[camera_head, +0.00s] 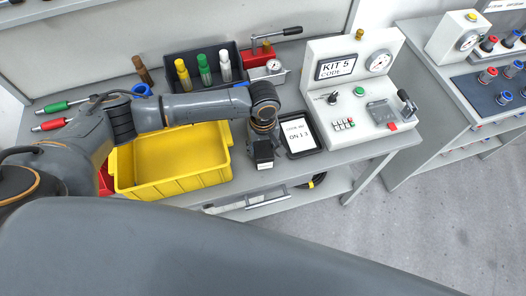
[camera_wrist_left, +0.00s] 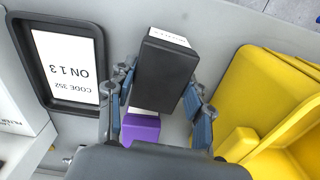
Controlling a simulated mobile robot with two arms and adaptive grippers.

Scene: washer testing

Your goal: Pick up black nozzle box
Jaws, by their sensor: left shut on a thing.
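The black nozzle box (camera_head: 264,152) is at the tip of my left arm, over the workbench between the yellow bin and the tablet. In the left wrist view the black box (camera_wrist_left: 165,75), with a white label at its end, sits between the two fingers of my left gripper (camera_wrist_left: 161,95). My left gripper (camera_head: 263,131) is shut on it; in the head view the arm links partly hide the fingers. I cannot tell whether the box touches the bench. My right gripper is not in view.
The yellow bin (camera_head: 170,187) is close on the left and the tablet (camera_head: 299,135) close on the right. A purple block (camera_wrist_left: 140,130) lies by the gripper. The test unit (camera_head: 345,125) stands further right. A black tray (camera_head: 235,62) with bottles is behind.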

